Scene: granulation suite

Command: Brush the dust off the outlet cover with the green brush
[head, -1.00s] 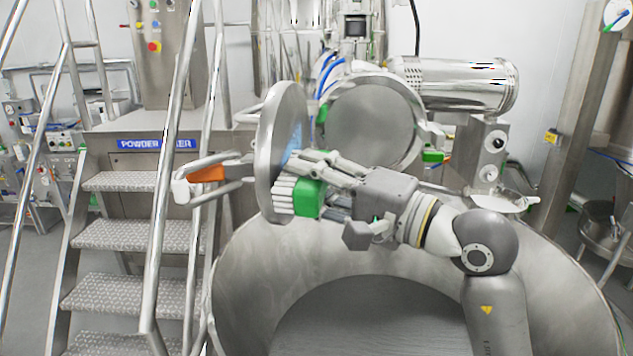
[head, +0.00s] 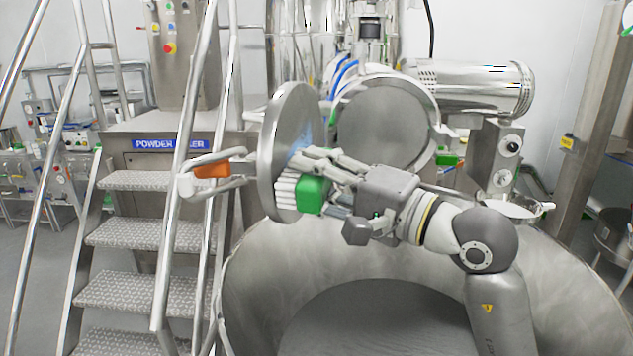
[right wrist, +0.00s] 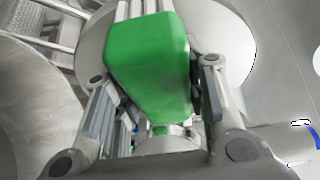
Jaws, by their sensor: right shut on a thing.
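The outlet cover (head: 271,165) is a round steel disc, swung open and seen nearly edge-on in the head view. A pale blue dust patch (head: 303,138) shows on its right-hand face, partly hidden by my fingers. My right gripper (head: 318,172) is shut on the green brush (head: 313,196). The brush's white bristles (head: 286,190) point left at the lower part of that face and appear to touch it. In the right wrist view the green brush block (right wrist: 150,62) sits between the fingers, with the cover (right wrist: 92,42) behind it. My left gripper is out of view.
The round outlet opening (head: 380,122) is behind and right of the cover. Metal stairs (head: 140,235) and rails stand at left. A large steel vessel (head: 250,262) lies below my right arm.

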